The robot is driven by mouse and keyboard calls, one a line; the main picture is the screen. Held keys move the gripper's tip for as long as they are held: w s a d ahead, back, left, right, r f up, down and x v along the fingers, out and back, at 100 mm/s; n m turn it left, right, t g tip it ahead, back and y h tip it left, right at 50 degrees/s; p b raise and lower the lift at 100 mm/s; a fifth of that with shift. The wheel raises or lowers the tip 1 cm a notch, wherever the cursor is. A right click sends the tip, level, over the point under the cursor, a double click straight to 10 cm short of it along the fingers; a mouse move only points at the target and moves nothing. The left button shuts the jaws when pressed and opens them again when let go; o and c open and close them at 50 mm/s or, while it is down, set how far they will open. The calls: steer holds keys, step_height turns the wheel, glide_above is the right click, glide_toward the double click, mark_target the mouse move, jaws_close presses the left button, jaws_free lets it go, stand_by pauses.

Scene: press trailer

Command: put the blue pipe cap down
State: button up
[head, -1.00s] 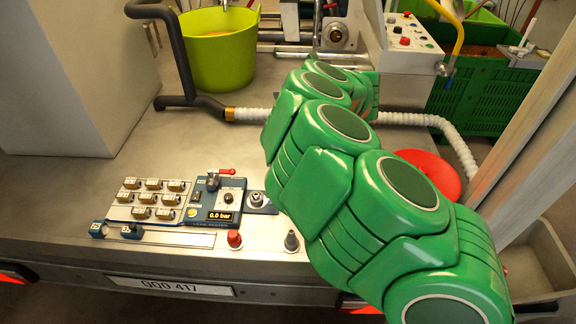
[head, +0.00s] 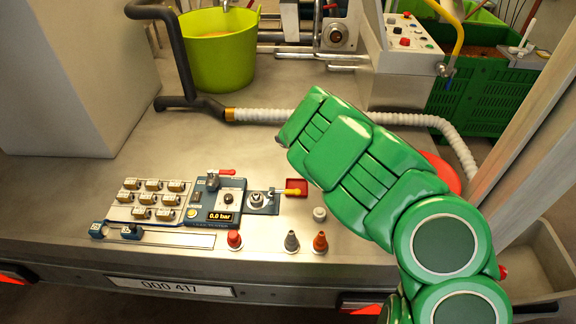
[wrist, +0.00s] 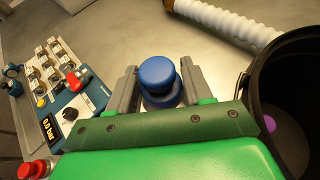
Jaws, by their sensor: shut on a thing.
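The blue pipe cap (wrist: 158,75) sits between the two grey fingers of my gripper (wrist: 158,92) in the wrist view. The fingers are shut on its sides, and its round top faces the camera. The metal deck shows beyond it; I cannot tell how high the cap is above the deck. In the head view my green arm (head: 350,160) reaches over the right side of the deck and hides both the gripper and the cap.
A dark bucket (wrist: 287,110) stands close right of the gripper. A white corrugated hose (wrist: 235,22) lies beyond. The blue pressure panel (head: 218,200) and several brass fittings (head: 148,198) are at left. Red (head: 234,239), grey (head: 291,241) and orange (head: 320,243) cones stand near the front edge.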

mark_target(288, 166)
step_height(288, 166, down, 14)
steer(key=shift+r, duration=0.1)
steer(key=shift+w, duration=2)
steer(key=shift+f, duration=0.65)
steer(key=shift+f, duration=0.1)
steer(key=o, duration=1.1)
steer(key=shift+v, duration=2.8)
